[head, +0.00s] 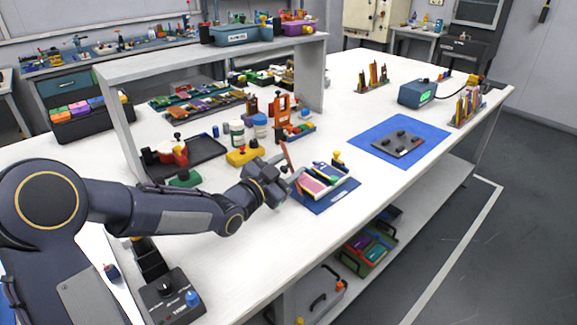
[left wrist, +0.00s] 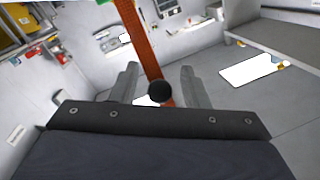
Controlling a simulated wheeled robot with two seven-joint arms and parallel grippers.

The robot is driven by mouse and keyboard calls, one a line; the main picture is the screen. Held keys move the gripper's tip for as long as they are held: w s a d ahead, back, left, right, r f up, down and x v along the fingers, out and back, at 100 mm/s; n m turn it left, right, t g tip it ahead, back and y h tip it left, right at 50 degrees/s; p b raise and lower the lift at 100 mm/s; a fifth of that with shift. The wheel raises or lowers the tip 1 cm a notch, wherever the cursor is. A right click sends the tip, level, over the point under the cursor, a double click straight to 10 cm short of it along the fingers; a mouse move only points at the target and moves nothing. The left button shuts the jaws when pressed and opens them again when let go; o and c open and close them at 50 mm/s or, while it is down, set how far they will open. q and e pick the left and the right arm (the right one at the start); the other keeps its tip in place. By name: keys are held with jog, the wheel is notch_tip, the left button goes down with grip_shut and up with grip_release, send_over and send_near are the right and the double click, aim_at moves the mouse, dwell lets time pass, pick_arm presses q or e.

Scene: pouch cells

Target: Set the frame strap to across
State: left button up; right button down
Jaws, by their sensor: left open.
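A frame (head: 340,191) with a pink pouch cell (head: 313,186) inside sits on a small blue mat (head: 316,207) near the table's front edge. The orange-red strap (head: 287,156) stands up, tilted, at the left side of the frame and does not lie across it. My left gripper (head: 285,178) is at the frame's left side, by the strap. In the left wrist view the strap (left wrist: 143,40) runs between my open fingers (left wrist: 160,85), with a gap on both sides; a black knob (left wrist: 160,92) is in front of it. The strap's lower end is mostly hidden. My right gripper is out of view.
A yellow block (head: 243,157), white jars (head: 237,134) and an orange stand (head: 282,110) are behind my left gripper. A larger blue mat (head: 418,130) with a grey plate lies to the right. The white tabletop between the two mats is clear.

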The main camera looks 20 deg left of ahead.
pick_arm(q)
jog(key=shift+w, duration=0.15)
jog(key=shift+c, duration=0.4)
grip_shut()
jog(key=shift+d+r, duration=0.1)
